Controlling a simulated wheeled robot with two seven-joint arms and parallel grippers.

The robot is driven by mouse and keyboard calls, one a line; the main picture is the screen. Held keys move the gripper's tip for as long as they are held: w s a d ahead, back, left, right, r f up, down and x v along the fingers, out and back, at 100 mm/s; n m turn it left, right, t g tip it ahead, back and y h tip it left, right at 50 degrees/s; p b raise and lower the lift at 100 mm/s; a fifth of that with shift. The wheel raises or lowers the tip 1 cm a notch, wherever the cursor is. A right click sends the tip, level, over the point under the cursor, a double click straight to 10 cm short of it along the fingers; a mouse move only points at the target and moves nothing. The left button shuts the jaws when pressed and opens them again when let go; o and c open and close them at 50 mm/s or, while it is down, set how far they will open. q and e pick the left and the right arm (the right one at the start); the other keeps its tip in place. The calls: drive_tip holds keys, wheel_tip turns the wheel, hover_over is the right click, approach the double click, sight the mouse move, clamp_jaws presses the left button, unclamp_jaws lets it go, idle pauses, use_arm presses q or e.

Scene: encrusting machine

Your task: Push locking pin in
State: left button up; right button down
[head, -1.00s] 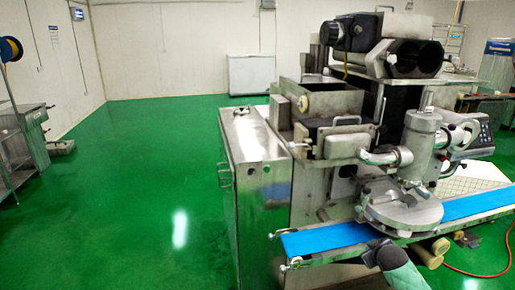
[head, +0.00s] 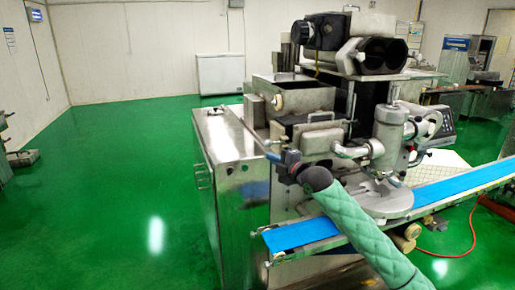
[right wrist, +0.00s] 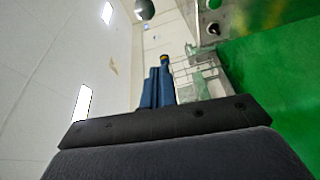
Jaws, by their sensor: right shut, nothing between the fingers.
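The encrusting machine (head: 345,120) is a steel machine right of centre in the head view. I cannot make out the locking pin for certain; it is hidden or too small. My right gripper (head: 287,159) is at the end of the green-sleeved arm, in front of the machine's left part, below the hopper box with a handle (head: 320,117). In the right wrist view my right gripper (right wrist: 161,84) shows as blue fingers close together, shut and empty. Whether it touches the machine cannot be told. My left gripper is not in view.
A blue conveyor belt (head: 300,234) runs under the round steel plate (head: 382,199). A steel cabinet (head: 232,185) stands at the machine's left. A dark ball-shaped knob (right wrist: 145,8) shows in the right wrist view.

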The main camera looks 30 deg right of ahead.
sight(275, 142)
drive_tip(key=shift+r+n, duration=0.1)
drive_tip(key=shift+n, duration=0.5)
drive_tip(key=shift+w, duration=0.1)
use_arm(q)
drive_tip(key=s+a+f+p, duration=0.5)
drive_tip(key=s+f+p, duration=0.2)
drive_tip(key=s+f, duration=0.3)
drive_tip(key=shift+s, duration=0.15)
use_arm(e)
drive_tip(key=w+d, duration=0.2)
drive_tip(key=w, duration=0.7)
drive_tip(key=shift+d, duration=0.4)
drive_tip(key=shift+s+d, duration=0.1)
drive_tip(key=shift+s, duration=0.05)
